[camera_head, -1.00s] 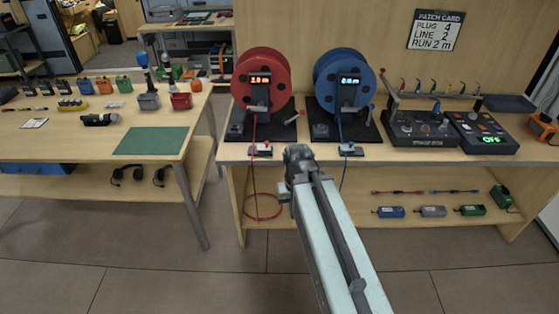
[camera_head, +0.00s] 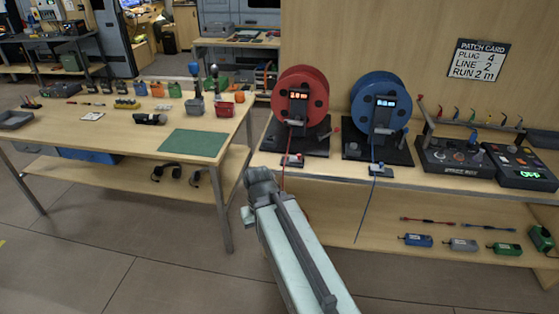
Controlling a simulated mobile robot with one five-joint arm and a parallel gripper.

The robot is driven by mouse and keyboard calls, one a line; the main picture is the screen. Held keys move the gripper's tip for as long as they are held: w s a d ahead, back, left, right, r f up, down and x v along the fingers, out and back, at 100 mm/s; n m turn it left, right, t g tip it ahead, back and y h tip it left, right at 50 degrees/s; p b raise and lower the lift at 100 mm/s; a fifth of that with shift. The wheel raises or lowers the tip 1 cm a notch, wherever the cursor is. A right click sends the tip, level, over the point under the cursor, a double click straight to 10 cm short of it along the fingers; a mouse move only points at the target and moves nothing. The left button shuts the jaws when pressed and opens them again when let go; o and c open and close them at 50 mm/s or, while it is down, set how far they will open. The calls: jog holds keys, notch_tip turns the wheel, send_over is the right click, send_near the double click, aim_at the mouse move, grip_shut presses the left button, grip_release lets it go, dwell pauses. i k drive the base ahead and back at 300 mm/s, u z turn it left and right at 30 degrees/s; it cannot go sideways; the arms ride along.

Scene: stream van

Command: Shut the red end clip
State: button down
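The red reel (camera_head: 300,95) stands on a black base at the left end of the right bench. Its red cable runs down to the red end clip (camera_head: 292,161), a small pale block with a reddish part at the bench's front edge. Whether the clip is open or shut is too small to tell. My gripper (camera_head: 259,181) is in front of the bench, lower and left of the clip in the picture and apparently apart from it. My gripper is seen from behind, so its fingers are hidden. My arm hides part of the cable below the edge.
A blue reel (camera_head: 380,103) with its own clip (camera_head: 381,169) stands to the right. Control boxes (camera_head: 452,158) stand further right. A left table (camera_head: 100,128) with a green mat (camera_head: 193,143) is close to my gripper's left. Floor in front is clear.

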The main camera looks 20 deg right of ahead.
aim_at(298, 159)
jog(key=u, duration=0.35)
jog(key=i, duration=1)
